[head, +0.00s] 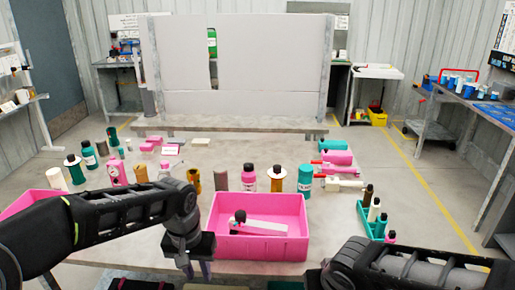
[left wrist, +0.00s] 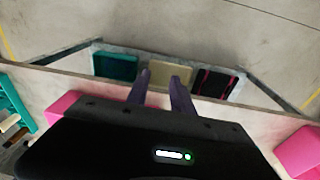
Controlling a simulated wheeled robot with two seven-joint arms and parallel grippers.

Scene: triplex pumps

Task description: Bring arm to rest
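My left arm (head: 120,222) reaches in from the left over the front of the table. Its gripper (head: 198,270) points down just left of the pink bin (head: 262,247). In the left wrist view the two fingers of the left gripper (left wrist: 160,82) stand apart with nothing between them. The fingers are over the table's front edge, near a cream pad (left wrist: 171,72). My right arm (head: 410,268) lies low at the bottom right. Its fingers are out of the picture.
The pink bin holds a black-capped item and a pale bar. Bottles and cylinders stand behind it, including a teal bottle (head: 304,180). A teal tray (head: 371,224) with small bottles stands at right. A teal pad (left wrist: 115,66) and a black-red pad (left wrist: 213,82) lie beyond the table edge.

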